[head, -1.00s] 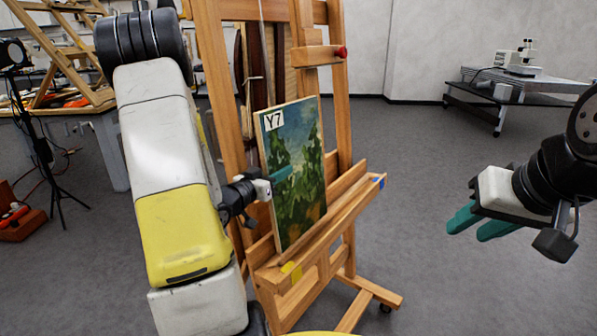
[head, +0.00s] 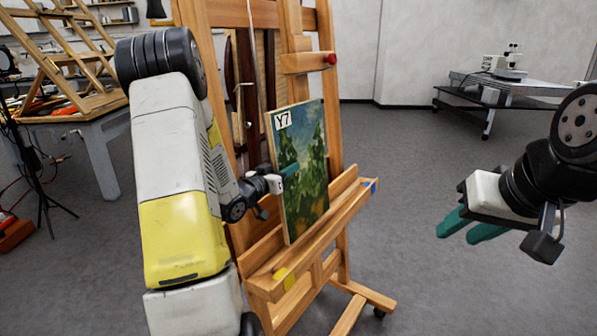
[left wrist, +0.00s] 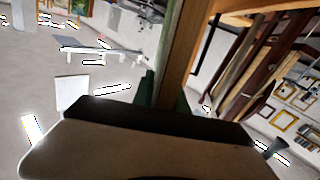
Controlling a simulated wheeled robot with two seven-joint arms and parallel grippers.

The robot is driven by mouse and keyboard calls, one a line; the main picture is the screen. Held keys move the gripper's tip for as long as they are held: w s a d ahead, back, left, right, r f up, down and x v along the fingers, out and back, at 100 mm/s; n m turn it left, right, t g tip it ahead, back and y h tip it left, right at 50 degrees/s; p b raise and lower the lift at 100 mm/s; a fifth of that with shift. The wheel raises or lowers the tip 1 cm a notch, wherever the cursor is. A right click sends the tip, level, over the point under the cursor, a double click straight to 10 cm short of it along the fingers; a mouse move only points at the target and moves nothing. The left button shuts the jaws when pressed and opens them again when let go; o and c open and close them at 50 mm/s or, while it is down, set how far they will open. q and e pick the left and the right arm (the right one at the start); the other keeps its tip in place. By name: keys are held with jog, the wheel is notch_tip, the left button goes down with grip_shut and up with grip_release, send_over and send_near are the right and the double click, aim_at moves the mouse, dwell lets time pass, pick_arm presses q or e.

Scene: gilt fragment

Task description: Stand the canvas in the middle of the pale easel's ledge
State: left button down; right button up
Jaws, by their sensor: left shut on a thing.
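The canvas (head: 308,165), a green and blue painting labelled Y7, is upright at the pale wooden easel (head: 225,80). Its lower edge is at the ledge (head: 335,222), roughly midway between the yellow mark at the left end and the blue mark at the right end. I cannot tell whether it touches the ledge. My left gripper (head: 288,171) is shut on the canvas's left edge, one teal finger showing across its front. In the left wrist view the fingers (left wrist: 165,95) close around a dark edge. My right gripper (head: 464,228) is open and empty, right of the easel.
A red-knobbed clamp (head: 308,61) sits on the easel above the canvas. A workbench (head: 75,120) with a wooden frame stands at the left. A low dark cart (head: 490,100) stands at the back right. Grey floor is clear between easel and cart.

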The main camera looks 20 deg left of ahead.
aim_at(309, 155)
pick_arm(q)
jog(key=shift+x, duration=5.6)
jog(key=shift+w+a+f, duration=0.2)
jog(key=shift+a+f, duration=0.25)
jog(key=shift+f, duration=0.05)
jog(key=shift+w+a+f, duration=0.25)
jog(key=shift+a+f, duration=0.2)
jog(key=shift+f, duration=0.05)
jog(key=shift+a+f, duration=0.1)
jog(key=shift+f, duration=0.35)
jog(key=c, duration=1.2)
grip_release()
jog(key=shift+c, duration=0.2)
jog(key=shift+f, duration=0.15)
